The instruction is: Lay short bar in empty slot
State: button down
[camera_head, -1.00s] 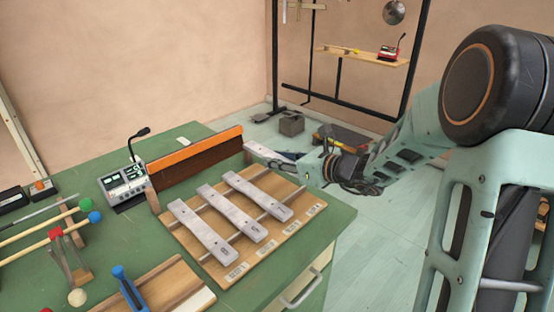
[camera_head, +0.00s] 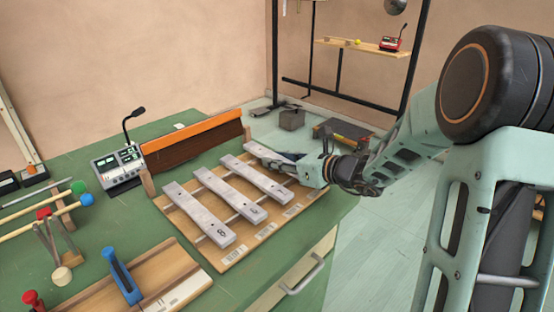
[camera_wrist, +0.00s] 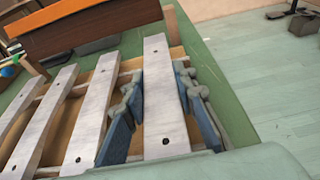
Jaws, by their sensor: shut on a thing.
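My gripper (camera_head: 298,168) is shut on the short bar (camera_head: 262,154), a pale grey metal bar, over the right end of the wooden bar frame (camera_head: 246,254). In the wrist view the short bar (camera_wrist: 164,95) lies between my two blue-padded fingers (camera_wrist: 160,125), roughly lined up with the neighbouring bars. It is over the empty slot on the right. I cannot tell whether it touches the rails. Three longer bars lie on the rails to its left: the left one (camera_head: 199,213), the middle one (camera_head: 230,194) and the right one (camera_head: 256,178).
An orange-topped wooden board (camera_head: 192,140) stands behind the frame. A grey meter box (camera_head: 119,170) is at its left end. The green table's (camera_head: 325,228) right edge is close to my gripper.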

jog(key=shift+f+b, duration=0.35)
jog(key=c, duration=1.5)
grip_release()
